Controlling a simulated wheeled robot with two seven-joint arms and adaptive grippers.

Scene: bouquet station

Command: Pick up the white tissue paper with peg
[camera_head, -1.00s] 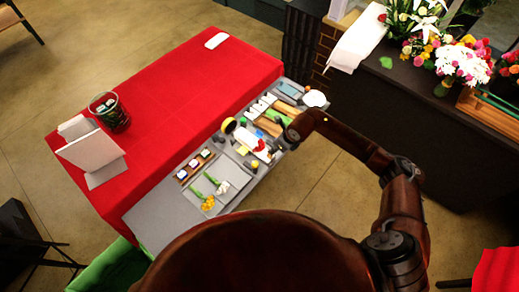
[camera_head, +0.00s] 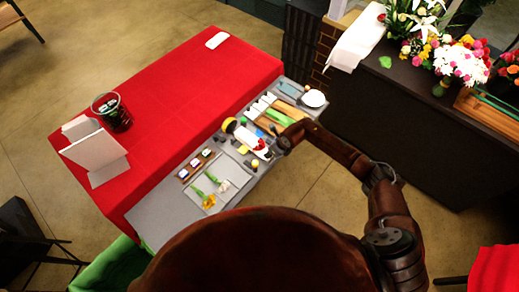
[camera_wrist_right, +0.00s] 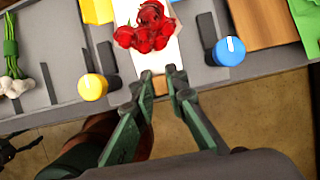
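The white tissue paper (camera_wrist_right: 147,58) lies on the grey work mat, with red roses (camera_wrist_right: 148,26) on it. It also shows in the head view (camera_head: 246,136), with the roses at its right end. A small wooden peg (camera_wrist_right: 160,85) is at the paper's near end. The dark green fingertips of my right gripper (camera_wrist_right: 159,77) stand on either side of the peg, close to it. Whether they press on it I cannot tell. In the head view my right gripper (camera_head: 272,150) is beside the rose end of the paper.
A yellow knob (camera_wrist_right: 92,87) and a blue knob (camera_wrist_right: 229,51) flank the paper on the mat (camera_wrist_right: 60,70). A wooden board (camera_wrist_right: 258,22) lies to the right. The red table (camera_head: 175,95) holds a dark basket (camera_head: 112,110) and a white folded card (camera_head: 95,152).

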